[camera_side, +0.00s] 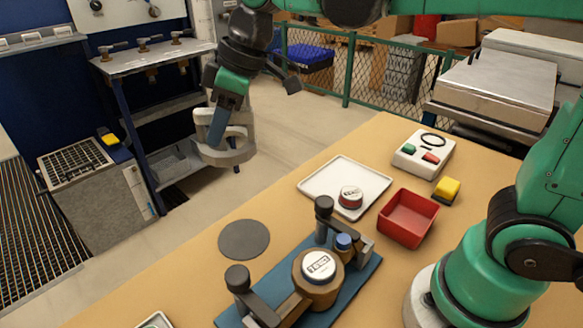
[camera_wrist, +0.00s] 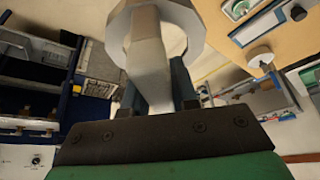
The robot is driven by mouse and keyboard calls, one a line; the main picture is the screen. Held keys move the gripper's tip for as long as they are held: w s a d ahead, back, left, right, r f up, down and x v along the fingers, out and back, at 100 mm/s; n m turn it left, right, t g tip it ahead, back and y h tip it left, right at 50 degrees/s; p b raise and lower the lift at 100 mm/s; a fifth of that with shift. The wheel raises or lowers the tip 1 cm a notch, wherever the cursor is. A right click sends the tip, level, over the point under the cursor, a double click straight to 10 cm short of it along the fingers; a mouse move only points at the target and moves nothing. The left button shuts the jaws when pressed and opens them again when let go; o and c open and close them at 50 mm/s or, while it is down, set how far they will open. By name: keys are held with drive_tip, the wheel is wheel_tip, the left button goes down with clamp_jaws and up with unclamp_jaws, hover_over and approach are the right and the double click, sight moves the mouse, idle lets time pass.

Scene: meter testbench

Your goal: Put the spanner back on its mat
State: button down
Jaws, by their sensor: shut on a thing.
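The spanner (camera_side: 238,155) is a thick pale-grey tool with a large ring-shaped head, held up in the air left of the tan table. In the wrist view its handle (camera_wrist: 150,65) runs between the jaws, with the broad head at the top edge. My gripper (camera_side: 219,122) is shut on the handle; its two dark fingers also show in the wrist view (camera_wrist: 157,90). A flat, dark grey round mat (camera_side: 244,239) lies bare on the table, left of the blue fixture. The spanner hangs well above table height, apart from the mat.
The blue fixture (camera_side: 350,285) carries a round meter (camera_side: 319,267) and upright black-knobbed clamps close to the mat. A red bin (camera_side: 408,219), yellow block (camera_side: 447,190) and button box (camera_side: 424,152) stand to the right.

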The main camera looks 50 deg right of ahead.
wheel_tip(320, 180, down, 19)
drive_tip(key=shift+r, duration=0.2)
idle(0.3)
drive_tip(key=shift+f, duration=0.15)
drive_tip(key=c, duration=0.7)
unclamp_jaws()
drive_tip(key=v, duration=1.2)
drive_tip(key=shift+s+d+r+m+t+h, duration=0.2)
drive_tip(key=shift+s+d+m+t+h, duration=0.55)
drive_tip(key=shift+d+m, duration=0.6)
drive_tip(key=shift+s+d+r+m+t+h, duration=0.2)
drive_tip(key=shift+s+d+m+t+h, duration=0.25)
drive_tip(key=shift+s+d+m, duration=0.9)
drive_tip(key=shift+s+d+r+m+t+h, duration=0.15)
drive_tip(key=shift+s+d+m+t+h, duration=0.5)
drive_tip(key=shift+m, duration=1.15)
drive_tip(key=shift+w+d, duration=0.15)
